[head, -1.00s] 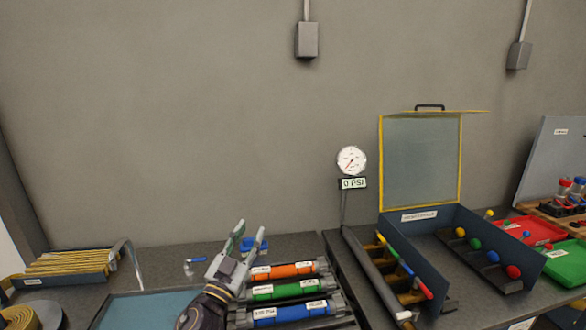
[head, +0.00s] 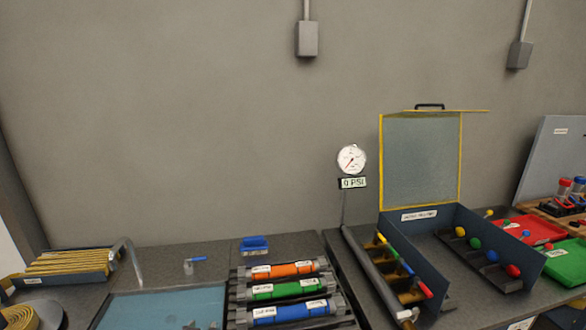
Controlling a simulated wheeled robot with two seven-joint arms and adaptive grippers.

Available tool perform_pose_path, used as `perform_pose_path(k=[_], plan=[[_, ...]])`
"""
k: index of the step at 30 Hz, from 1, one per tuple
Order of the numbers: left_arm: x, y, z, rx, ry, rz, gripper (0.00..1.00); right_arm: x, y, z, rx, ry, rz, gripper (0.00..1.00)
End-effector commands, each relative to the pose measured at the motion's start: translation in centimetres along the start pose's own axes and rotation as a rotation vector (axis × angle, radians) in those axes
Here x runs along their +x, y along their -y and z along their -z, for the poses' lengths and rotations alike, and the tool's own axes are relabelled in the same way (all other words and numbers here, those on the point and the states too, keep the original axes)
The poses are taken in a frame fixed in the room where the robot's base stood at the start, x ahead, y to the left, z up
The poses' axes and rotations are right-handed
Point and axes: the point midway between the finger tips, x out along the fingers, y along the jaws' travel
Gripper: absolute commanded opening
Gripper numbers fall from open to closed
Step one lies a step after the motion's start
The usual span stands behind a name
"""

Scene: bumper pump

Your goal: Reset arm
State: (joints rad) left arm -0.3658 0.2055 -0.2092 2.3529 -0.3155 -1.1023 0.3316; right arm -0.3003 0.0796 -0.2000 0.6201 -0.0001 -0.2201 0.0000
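Neither of my grippers shows in the head view. The rack of labelled cylinders holds an orange one (head: 283,270), a green one (head: 290,289) and a blue one (head: 292,312), lying side by side. A pressure gauge (head: 351,158) stands behind the bench, with a display (head: 353,183) below it that reads 0 PSI. A blue-walled case (head: 420,250) with a raised yellow-framed clear lid (head: 421,160) stands at right.
Red (head: 533,229) and green trays (head: 568,263) are at right.

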Motion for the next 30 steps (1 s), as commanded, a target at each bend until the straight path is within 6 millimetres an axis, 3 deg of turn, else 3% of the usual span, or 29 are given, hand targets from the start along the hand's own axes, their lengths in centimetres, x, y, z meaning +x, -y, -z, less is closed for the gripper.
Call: perform_pose_path(k=[6, 12, 26, 30], plan=[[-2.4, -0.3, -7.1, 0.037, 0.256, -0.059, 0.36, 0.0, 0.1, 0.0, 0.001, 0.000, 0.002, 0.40], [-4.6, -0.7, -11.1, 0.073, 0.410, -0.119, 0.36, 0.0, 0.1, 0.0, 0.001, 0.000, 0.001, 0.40], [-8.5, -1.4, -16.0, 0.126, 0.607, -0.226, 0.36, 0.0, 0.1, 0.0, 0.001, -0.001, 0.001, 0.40], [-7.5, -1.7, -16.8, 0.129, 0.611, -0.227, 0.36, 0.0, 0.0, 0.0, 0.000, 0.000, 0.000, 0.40]])
